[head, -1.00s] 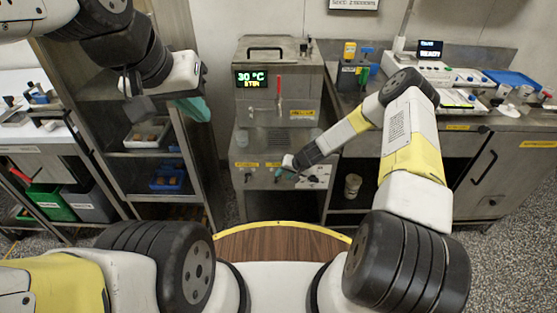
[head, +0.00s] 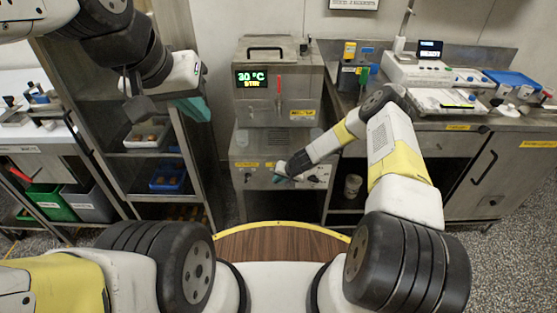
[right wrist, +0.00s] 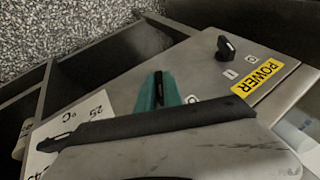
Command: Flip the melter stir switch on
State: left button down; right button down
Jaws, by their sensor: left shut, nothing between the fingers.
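The melter (head: 260,90) is a steel cabinet with a red-handled lever and a display (head: 256,79) reading 30 °C with a yellow word below, apparently STIR. Its lower front panel (head: 250,178) carries yellow labels and dark knobs. My right gripper (head: 277,179) is at this panel. In the right wrist view its teal fingers (right wrist: 158,92) are close together with a dark strip between them. I cannot tell whether that strip is a switch. No stir switch shows clearly. A black knob (right wrist: 225,48) sits by the POWER label (right wrist: 258,77). My left gripper (head: 193,108) is shut and empty, away from the melter.
A steel rack (head: 165,115) with trays stands left of the melter, close to my left gripper. A steel bench (head: 475,125) with instruments is at the right. A white 25 °C card (right wrist: 80,125) shows in the right wrist view.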

jog(key=shift+w+d, duration=0.1)
jog(key=shift+y, duration=0.5)
jog(key=shift+w+r, duration=0.1)
jog(key=c, duration=1.5)
grip_release()
jog(key=shift+v, duration=3.9)
